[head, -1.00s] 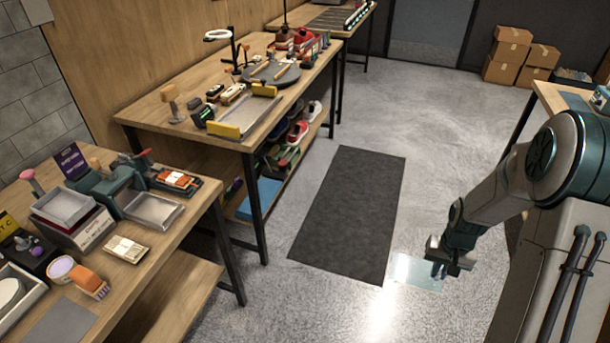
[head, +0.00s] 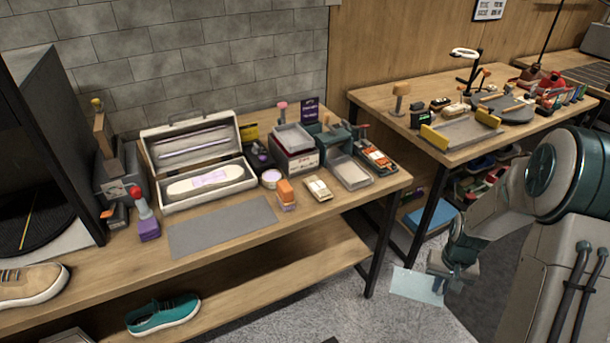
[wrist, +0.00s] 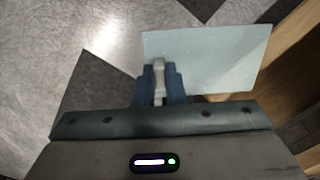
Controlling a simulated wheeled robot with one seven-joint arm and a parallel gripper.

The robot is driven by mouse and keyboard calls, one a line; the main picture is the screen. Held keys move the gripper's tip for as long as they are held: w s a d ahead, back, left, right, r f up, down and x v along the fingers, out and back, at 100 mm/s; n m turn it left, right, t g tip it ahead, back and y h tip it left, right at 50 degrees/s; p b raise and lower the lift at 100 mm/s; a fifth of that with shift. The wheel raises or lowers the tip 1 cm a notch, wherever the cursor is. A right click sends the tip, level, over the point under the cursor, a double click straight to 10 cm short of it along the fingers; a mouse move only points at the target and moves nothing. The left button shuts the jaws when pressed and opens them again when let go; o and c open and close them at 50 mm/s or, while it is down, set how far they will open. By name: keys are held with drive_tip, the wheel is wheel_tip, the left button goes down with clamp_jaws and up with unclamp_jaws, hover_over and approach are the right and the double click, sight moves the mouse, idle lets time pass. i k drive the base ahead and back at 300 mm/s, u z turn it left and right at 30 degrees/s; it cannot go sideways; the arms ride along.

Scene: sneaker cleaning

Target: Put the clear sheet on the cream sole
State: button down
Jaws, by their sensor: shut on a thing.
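My gripper (head: 440,272) is shut on the edge of the clear sheet (head: 414,286). The sheet is a pale, bluish, see-through rectangle held out over the floor, to the right of the near bench. In the wrist view the sheet (wrist: 215,60) reaches out beyond my fingers (wrist: 160,82), mostly to the right. The cream sole (head: 190,187) lies in an open white case (head: 205,198) on the near bench, with a pale lilac patch on its middle. My gripper is well apart from it, lower and to the right.
A grey mat (head: 222,226) lies bare in front of the case. An orange-topped brush (head: 286,192), a jar (head: 271,178) and a purple-based tool (head: 146,220) stand around it. The bench's right end and leg (head: 382,242) lie between my gripper and the case.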

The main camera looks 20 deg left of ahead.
sight(208, 178)
drive_tip(key=u, duration=1.45)
